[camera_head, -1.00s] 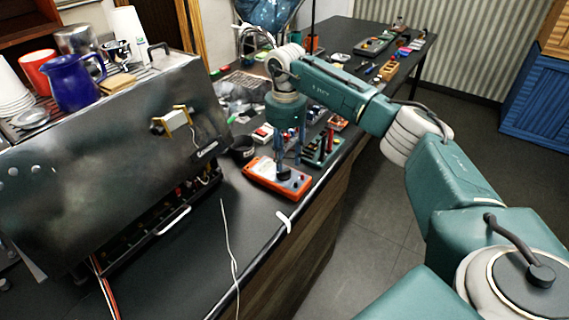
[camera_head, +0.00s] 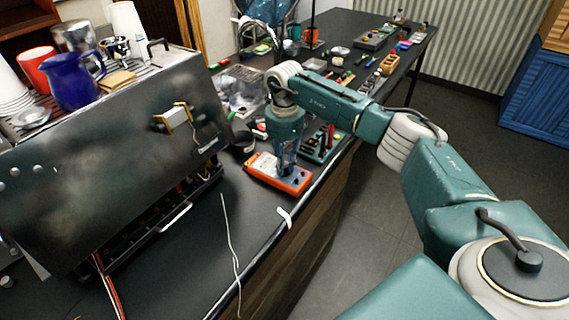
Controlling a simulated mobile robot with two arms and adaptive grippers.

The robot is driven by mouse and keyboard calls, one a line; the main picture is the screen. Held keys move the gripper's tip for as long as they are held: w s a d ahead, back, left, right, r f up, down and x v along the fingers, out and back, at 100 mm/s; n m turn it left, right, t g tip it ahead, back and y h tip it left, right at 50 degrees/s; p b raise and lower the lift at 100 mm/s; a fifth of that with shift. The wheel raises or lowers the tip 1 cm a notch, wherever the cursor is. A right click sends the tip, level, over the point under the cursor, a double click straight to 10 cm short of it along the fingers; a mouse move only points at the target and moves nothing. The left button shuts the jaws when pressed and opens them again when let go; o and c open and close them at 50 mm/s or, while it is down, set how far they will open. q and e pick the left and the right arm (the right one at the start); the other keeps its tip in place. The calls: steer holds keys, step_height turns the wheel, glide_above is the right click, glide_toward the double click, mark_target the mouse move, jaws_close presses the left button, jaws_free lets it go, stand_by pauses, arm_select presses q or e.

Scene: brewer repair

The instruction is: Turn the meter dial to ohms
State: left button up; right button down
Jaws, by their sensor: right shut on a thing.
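The orange meter (camera_head: 264,168) lies on the dark counter to the right of the brewer, close to the counter's front edge. My right gripper (camera_head: 286,172) points straight down onto the meter's right part, where the dial is. It is shut on the dial, which the fingers mostly hide. I cannot read the dial's setting from here. My left gripper is not in the picture.
The steel brewer (camera_head: 110,150) stands at the left with cups and a blue pitcher (camera_head: 74,82) on top. A green tool rack (camera_head: 320,145) stands close behind the meter. A white cable (camera_head: 230,240) lies on the counter in front.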

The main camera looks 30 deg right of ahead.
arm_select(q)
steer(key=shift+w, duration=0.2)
arm_select(e)
steer(key=shift+w+m, duration=0.1)
steer(key=shift+m, duration=0.4)
steer(key=shift+m+b, duration=0.4)
steer(key=shift+m, duration=0.3)
steer(key=m, duration=0.4)
steer(key=shift+w+a+b, duration=0.1)
steer(key=shift+b, duration=0.3)
steer(key=m, duration=0.5)
steer(key=shift+w, duration=0.1)
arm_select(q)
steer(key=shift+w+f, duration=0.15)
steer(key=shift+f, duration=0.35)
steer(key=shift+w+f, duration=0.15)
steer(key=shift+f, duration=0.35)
arm_select(e)
steer(key=c, duration=1.6)
jaws_free()
steer(key=shift+r, duration=0.1)
